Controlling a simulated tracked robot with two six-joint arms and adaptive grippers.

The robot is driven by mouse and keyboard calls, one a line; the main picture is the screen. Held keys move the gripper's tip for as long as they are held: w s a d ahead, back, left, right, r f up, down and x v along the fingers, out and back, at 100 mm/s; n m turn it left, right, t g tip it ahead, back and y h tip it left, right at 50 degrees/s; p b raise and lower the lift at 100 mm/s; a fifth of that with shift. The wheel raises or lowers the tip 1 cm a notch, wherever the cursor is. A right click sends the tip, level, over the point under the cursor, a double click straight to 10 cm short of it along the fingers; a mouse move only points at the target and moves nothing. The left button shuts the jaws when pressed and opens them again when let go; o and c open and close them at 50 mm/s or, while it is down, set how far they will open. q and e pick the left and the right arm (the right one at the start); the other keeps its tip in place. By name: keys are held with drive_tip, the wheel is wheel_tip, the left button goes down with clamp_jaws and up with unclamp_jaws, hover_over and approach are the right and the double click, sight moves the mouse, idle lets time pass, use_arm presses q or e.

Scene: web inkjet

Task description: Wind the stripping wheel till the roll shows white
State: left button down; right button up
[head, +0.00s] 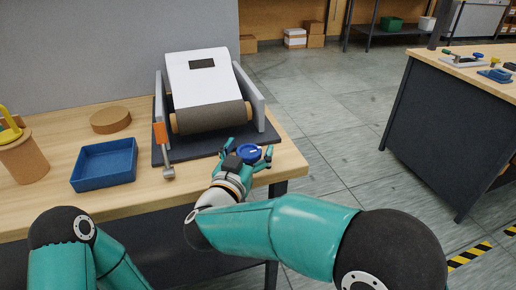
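The printer unit has a white sloping web (200,80) with a small dark rectangle near its top. Below it lies a roll (212,117) with a dark grey-brown surface and tan ends; no white shows on the roll itself. The blue stripping wheel (250,152), with a pale mark on top, sits at the front right of the unit's dark base. My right gripper (249,147) is at the wheel, its fingers spread on either side of it; contact is too small to tell. My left gripper is out of view; only my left arm links show at the bottom left.
A blue tray (105,165), a round cork-coloured disc (110,120) and a brown pot (22,158) with a yellow-handled thing are on the wooden table (120,208). A second bench (455,130) stands right, across open floor.

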sight(249, 149)
wheel_tip(249, 149, up, 10)
drive_tip(key=shift+f, duration=0.1)
idle(0.6)
